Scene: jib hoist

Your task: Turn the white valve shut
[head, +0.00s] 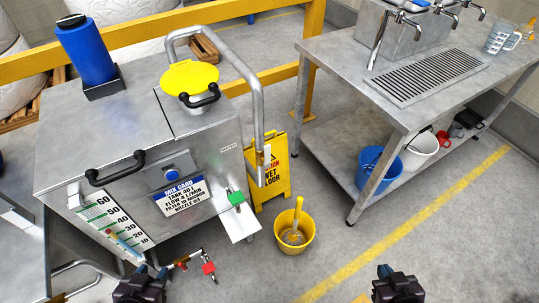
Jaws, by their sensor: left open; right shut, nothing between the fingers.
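I cannot make out a white valve handle in the head view. A valve with a green handle (236,198) sits on the front of the steel tank (205,145), above a pale plate (240,227). A red-handled valve (208,268) is on low pipework near the tank's foot. My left gripper (143,280) is open and empty at the bottom edge, left of the red-handled valve. My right gripper (396,282) is shut and empty at the bottom right, over bare floor, away from the tank.
A yellow bucket (294,240) and a yellow wet-floor sign (270,175) stand right of the tank. A steel sink table (400,110) stands at the right, with a blue bucket (372,168) on its lower shelf.

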